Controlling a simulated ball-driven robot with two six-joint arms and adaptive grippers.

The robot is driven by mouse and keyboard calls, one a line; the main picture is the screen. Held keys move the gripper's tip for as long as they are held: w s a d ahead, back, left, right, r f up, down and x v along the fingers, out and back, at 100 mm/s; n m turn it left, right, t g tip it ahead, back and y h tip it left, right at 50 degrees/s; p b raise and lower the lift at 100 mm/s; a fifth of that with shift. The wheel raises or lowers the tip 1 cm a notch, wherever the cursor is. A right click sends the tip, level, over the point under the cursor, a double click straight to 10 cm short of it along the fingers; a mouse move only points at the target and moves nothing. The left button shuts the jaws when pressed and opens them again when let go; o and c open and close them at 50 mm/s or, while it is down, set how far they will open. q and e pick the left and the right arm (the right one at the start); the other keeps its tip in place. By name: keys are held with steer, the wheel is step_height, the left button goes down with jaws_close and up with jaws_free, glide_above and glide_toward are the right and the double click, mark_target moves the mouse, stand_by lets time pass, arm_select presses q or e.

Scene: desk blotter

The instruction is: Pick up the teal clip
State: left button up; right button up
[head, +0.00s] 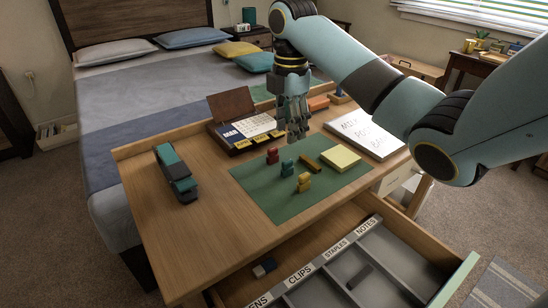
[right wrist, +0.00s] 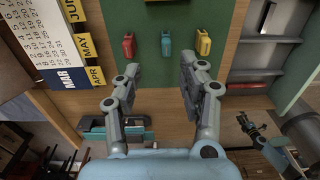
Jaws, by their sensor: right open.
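The teal clip (head: 288,167) stands on the green blotter (head: 262,200), between a red clip (head: 272,156) and a yellow clip (head: 303,183). In the right wrist view the teal clip (right wrist: 166,47) is ahead of the fingers, in the middle of the row. My right gripper (head: 298,132) points down above the back of the blotter, open and empty. In the wrist view its fingers (right wrist: 160,72) are spread, with the clip apart from them. A dark gripper-like part at the wrist view's lower right seems to be my left gripper (right wrist: 248,120); its jaws are unclear.
A yellow note pad (head: 341,158) and a brown bar (head: 306,162) lie right of the clips. A calendar box (head: 245,130) stands behind. A teal and black stapler (head: 176,174) lies left. The open labelled drawer (head: 335,278) is in front.

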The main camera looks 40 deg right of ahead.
mark_target(287, 161)
steer(key=f, duration=0.4)
steer(key=shift+s+a+b, duration=0.1)
steer(key=shift+s+b, duration=0.25)
steer(key=shift+w+f, duration=0.1)
steer(key=shift+f, duration=0.6)
steer(key=f, duration=0.3)
steer(key=f+b, duration=0.1)
steer(key=shift+s+a+f, duration=0.2)
steer(key=shift+a+f, duration=0.1)
steer(key=shift+f, duration=0.1)
arm_select(q)
steer(key=shift+s+f, duration=0.25)
steer(key=shift+f, duration=0.2)
steer(key=shift+s+f, duration=0.2)
steer(key=shift+f, duration=0.25)
steer(key=shift+s, duration=0.1)
arm_select(e)
steer(key=shift+c, duration=1)
arm_select(q)
steer(key=shift+s, duration=0.3)
arm_select(e)
steer(key=c, duration=0.6)
